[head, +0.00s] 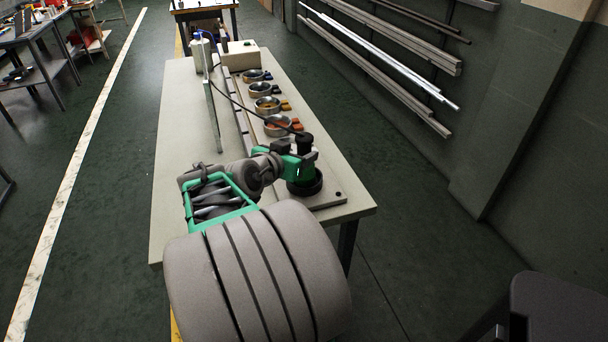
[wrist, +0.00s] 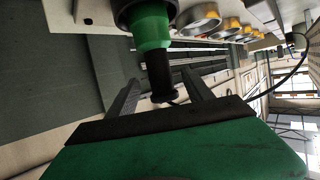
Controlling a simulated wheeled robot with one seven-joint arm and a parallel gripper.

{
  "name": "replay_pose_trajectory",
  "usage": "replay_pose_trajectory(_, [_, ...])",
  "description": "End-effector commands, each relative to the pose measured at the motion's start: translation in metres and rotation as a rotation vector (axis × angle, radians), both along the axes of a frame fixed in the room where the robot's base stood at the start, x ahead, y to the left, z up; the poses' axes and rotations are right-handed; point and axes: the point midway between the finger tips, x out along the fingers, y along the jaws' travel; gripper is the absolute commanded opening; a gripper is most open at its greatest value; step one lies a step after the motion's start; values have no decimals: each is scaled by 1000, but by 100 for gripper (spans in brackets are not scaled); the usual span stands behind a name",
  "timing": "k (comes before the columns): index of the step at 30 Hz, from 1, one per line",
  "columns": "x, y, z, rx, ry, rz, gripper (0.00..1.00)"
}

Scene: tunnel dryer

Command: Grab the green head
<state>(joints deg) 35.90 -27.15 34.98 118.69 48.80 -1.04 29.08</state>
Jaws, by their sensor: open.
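The green head (wrist: 151,32) has a green collar, a black stem and a black cap, and sits on a black round base. In the head view its black top (head: 304,143) rises at the near right of the table, where my arm partly hides it. My gripper (wrist: 161,80) is open. In the wrist view its two dark fingers lie on either side of the black stem, with gaps showing. In the head view my gripper (head: 287,160) is beside the head, and its fingers are hard to make out.
The pale table (head: 180,120) carries a row of ring-shaped clamps (head: 267,106) with orange and yellow tabs behind the head. A thin black cable (head: 245,106) runs from the head's top towards an upright metal post (head: 212,115). The table's left part is clear.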

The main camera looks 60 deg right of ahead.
Motion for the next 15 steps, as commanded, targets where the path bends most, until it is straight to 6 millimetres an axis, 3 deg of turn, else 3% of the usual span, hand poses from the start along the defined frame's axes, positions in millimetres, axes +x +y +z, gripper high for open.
replay_pose_trajectory(10, [-3,-54,-16,7,4,-2,60])
replay_pose_trajectory(15, [-1,-65,-21,5,2,3,60])
